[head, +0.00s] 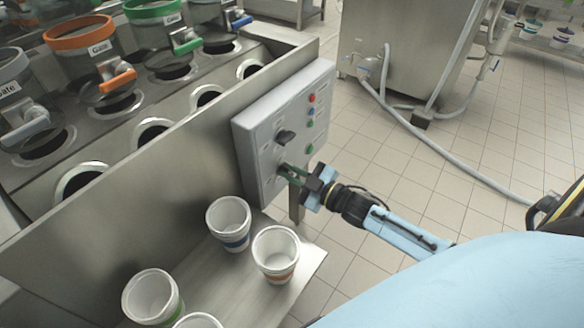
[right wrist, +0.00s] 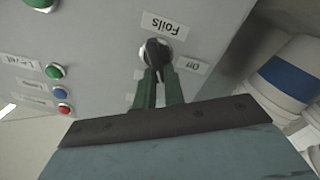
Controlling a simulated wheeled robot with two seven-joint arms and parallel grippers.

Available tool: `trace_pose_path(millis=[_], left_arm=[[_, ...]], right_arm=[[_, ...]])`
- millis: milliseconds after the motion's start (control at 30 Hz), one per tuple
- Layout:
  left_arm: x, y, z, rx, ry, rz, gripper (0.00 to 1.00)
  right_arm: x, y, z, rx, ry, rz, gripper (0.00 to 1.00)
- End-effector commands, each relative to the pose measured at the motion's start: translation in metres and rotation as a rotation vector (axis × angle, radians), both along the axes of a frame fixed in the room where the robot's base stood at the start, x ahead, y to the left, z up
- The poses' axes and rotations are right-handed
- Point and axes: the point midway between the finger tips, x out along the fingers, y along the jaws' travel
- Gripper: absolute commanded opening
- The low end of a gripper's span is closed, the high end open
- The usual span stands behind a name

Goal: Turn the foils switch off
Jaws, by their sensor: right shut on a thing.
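The grey control box (head: 262,132) is mounted on the end of the steel machine. The foils switch (right wrist: 156,51) is a black rotary knob beside a label reading "Foils" and another reading "Off" (right wrist: 191,65), which appear upside down in the right wrist view. My right gripper (right wrist: 160,76) is shut on the knob, with its green fingers on either side. In the head view my right gripper (head: 288,171) reaches the lower part of the box's face and mostly hides this knob. I cannot tell the knob's exact setting. My left gripper is not in view.
Another black knob (head: 285,137) sits above the gripper on the box. Red, blue and green buttons (head: 311,111) run down its right side. White cups (head: 275,252) stand on the steel shelf below.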

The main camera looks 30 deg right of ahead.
Motion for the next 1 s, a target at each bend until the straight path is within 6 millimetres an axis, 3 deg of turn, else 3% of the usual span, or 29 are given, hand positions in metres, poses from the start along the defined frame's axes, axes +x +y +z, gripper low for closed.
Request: trace_pose_path(millis=[467, 1000], left_arm=[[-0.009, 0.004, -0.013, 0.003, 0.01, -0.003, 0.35], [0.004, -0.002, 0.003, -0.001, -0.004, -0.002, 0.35]], right_arm=[[-0.002, 0.006, -0.006, -0.417, -0.172, 0.0, 0.0], [-0.004, 0.009, -0.014, -0.828, -0.345, 0.001, 0.0]])
